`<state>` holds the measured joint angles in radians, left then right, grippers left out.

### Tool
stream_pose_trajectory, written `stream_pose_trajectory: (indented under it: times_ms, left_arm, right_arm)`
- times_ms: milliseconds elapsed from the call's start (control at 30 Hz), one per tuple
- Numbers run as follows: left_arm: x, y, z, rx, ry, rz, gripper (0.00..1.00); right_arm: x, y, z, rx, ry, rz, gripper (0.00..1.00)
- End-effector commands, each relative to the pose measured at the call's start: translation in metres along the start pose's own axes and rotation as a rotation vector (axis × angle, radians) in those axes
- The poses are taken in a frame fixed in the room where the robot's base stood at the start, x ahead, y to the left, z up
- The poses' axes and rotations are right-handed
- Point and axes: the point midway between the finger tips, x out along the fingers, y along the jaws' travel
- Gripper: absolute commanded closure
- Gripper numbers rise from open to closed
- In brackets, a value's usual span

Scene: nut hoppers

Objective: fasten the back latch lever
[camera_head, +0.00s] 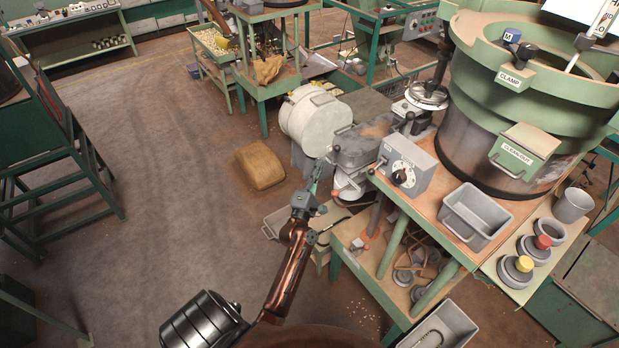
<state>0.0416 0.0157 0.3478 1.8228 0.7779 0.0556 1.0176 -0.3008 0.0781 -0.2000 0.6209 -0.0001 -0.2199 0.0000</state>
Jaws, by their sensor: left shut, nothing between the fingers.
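A grey metal box-shaped housing (361,147) sits at the left edge of the bench, beside a white drum (316,119). A lever with a dark knob (407,123) stands up at the housing's right back side. Another small dark-tipped lever (379,165) is at its front right corner. I cannot tell from the picture which is the back latch lever. My left gripper (316,177) is shut and empty, pointing up in the picture, close to the left front of the housing. Whether it touches the housing is unclear. My right gripper is not in view.
A grey control box (405,168) with a dial stands right of the housing. A large green hopper (530,85) labelled CLAMP and CLEANOUT is at the right. A grey bin (475,214) sits on the bench. A brown sack (260,167) lies on the otherwise open floor at left.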

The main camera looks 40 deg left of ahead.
Motion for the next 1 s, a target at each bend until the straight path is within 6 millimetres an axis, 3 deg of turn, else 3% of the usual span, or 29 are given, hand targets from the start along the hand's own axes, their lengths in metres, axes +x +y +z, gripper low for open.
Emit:
stream_pose_trajectory:
  times_ms: [100, 333, 1000]
  left_arm:
    - [-0.027, 0.009, -0.004, 0.003, 0.008, 0.000, 1.00]
    - [-0.053, 0.022, -0.003, 0.005, 0.008, 0.001, 1.00]
    - [-0.056, 0.025, 0.000, 0.004, 0.004, 0.001, 1.00]
  right_arm:
    - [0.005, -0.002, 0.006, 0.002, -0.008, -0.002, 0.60]
    - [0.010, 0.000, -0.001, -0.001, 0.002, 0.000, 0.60]
    - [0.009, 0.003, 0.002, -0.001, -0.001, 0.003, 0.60]
